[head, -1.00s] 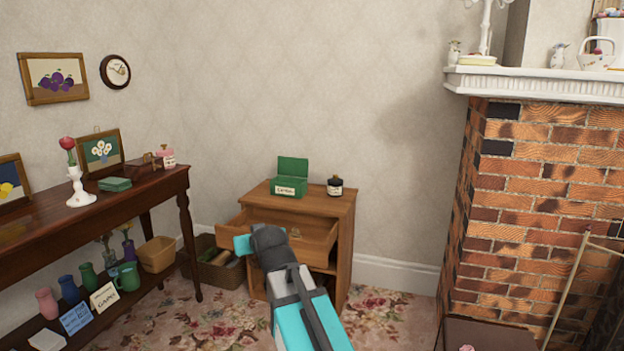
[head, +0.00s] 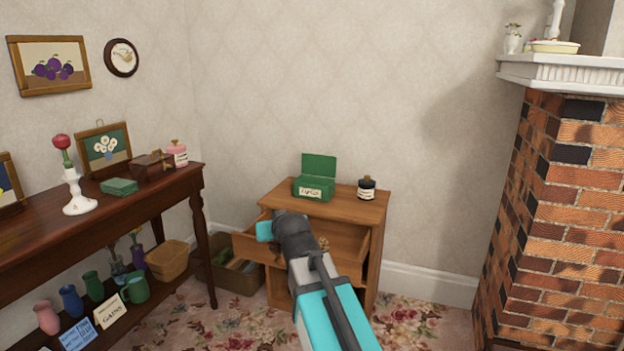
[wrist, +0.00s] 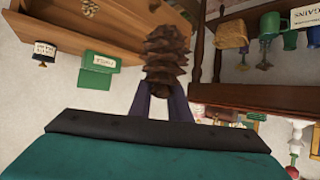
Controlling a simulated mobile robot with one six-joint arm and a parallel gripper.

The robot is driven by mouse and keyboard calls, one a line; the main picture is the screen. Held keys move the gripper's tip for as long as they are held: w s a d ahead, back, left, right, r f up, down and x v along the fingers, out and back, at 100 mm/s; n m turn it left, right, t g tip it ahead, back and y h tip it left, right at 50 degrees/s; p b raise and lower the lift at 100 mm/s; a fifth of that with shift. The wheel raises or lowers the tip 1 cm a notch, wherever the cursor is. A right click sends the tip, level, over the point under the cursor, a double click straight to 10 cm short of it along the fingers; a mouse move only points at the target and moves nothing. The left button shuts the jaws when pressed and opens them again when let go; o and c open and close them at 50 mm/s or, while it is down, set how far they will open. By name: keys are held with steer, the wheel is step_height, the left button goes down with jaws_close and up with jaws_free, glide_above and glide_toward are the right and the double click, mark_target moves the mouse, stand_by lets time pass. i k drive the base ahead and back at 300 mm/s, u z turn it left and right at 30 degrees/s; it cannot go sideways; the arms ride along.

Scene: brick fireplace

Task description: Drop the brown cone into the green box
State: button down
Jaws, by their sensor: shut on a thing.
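My gripper (wrist: 163,88) is shut on a brown, scaly cone (wrist: 166,55), which sticks out beyond the fingertips in the wrist view. In the head view my arm's dark wrist (head: 294,235) hides the fingers and the cone. The green box (head: 314,190) stands with its lid raised on top of a small wooden cabinet (head: 350,207), with a white label on its front. The box also shows in the wrist view (wrist: 100,62), left of the cone and apart from it. The inside of the box is hidden.
A dark labelled jar (head: 366,188) stands right of the box. The cabinet's drawer (head: 345,252) is pulled out below. A dark wooden side table (head: 150,200) with several ornaments is on the left. A brick fireplace (head: 565,210) is on the right.

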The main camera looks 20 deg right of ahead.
mark_target(318, 195)
steer(key=u, duration=0.55)
steer(key=i, duration=0.65)
steer(key=u, duration=0.5)
